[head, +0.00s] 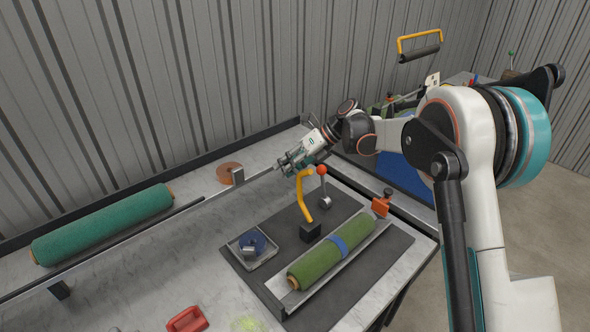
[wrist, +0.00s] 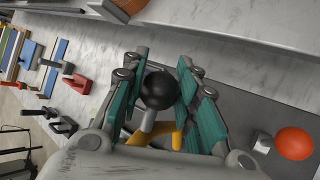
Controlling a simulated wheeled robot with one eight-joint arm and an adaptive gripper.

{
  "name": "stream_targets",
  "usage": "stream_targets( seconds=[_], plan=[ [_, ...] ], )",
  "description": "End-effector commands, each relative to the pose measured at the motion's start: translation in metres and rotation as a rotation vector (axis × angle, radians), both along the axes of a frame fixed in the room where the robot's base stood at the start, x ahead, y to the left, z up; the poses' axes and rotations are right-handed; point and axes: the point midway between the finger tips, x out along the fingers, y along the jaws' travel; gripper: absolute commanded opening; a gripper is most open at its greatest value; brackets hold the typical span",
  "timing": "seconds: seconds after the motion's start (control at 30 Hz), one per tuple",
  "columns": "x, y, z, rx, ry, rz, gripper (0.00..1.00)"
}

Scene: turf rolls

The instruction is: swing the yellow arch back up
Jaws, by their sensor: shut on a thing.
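The yellow arch (head: 304,196) rises as a bent bar from a black block (head: 311,231) on the dark mat, its upper end near my gripper (head: 288,166). In the wrist view the jaws of my gripper (wrist: 161,72) are closed around a black ball knob (wrist: 159,91), with a grey stem and part of the yellow arch (wrist: 178,140) below it. The knob is hidden by the fingers in the head view. A green turf roll (head: 312,268) with a blue band lies in a grey trough, right of and nearer than the black block.
An orange ball on a post (head: 321,170) stands close right of the arch. A tray with a blue disc (head: 267,258) lies left of the block. A teal roll (head: 100,225) lies at the left; a red object (head: 187,320) is at the front.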

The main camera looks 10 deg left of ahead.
Motion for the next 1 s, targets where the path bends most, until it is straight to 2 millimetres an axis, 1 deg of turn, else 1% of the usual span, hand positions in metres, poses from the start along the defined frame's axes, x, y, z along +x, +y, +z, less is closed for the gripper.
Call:
stream_targets(
  seconds=[0.03,0.2,0.77,0.8,0.87,0.9,1.0],
  plan=[
    [0.006,0.002,-0.002,0.002,-0.006,-0.006,0.0],
    [0.011,0.007,-0.008,0.001,-0.005,-0.007,0.0],
    [0.013,0.008,-0.012,-0.002,-0.006,-0.008,0.0],
    [0.013,0.008,-0.013,-0.002,-0.006,-0.008,0.32],
    [0.013,0.008,-0.013,-0.003,-0.005,-0.008,0.46],
    [0.013,0.008,-0.013,-0.003,-0.005,-0.007,0.51],
    [0.012,0.009,-0.012,-0.002,-0.004,-0.005,0.51]
  ],
)
